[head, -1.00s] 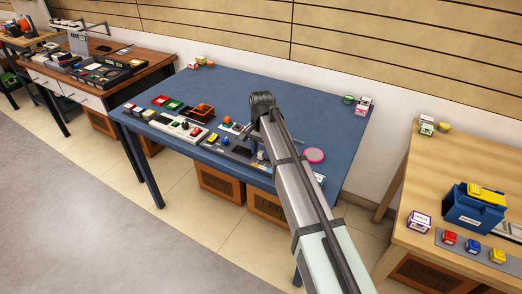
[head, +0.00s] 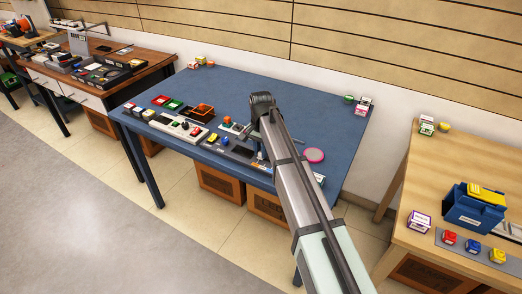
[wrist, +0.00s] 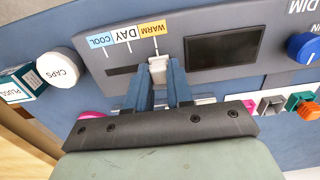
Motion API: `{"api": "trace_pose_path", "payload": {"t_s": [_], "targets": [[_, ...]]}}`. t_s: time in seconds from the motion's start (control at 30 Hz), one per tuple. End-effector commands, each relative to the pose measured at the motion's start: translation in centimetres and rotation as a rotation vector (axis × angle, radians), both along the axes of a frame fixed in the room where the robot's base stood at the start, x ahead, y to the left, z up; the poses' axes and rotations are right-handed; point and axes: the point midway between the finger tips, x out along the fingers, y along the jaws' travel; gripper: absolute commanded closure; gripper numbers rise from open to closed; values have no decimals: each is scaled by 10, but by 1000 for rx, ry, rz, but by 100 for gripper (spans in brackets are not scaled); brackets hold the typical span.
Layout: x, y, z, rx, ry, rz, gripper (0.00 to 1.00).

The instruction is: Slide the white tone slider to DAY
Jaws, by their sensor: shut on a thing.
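The white tone slider (wrist: 158,68) is a small block on the grey panel (wrist: 232,82) in the wrist view. It stands at the WARM end of its slot, below the tick of the orange WARM label (wrist: 154,29). The white DAY label (wrist: 127,35) is to its left, and the blue COOL label (wrist: 101,41) is further left. My gripper (wrist: 160,76) has its two blue fingers on either side of the slider and is shut on it. In the head view my arm hides most of the gripper and the slider.
A dark display (wrist: 224,47) and a blue DIM knob (wrist: 303,47) lie right of the slider. A white CAPS lid (wrist: 56,68) and a PLUGS box (wrist: 20,82) stand to the left. The back of the blue table (head: 225,86) is mostly clear.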

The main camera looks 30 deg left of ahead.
Motion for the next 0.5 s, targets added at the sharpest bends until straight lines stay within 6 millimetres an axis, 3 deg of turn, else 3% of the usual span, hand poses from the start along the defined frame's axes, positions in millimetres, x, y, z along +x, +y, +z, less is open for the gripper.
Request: {"api": "trace_pose_path", "payload": {"t_s": [0.23, 0.5], "targets": [[0, -2, 0, 0, 0, 0, 100], [-1, -32, 0, 0, 0, -1, 100]]}}
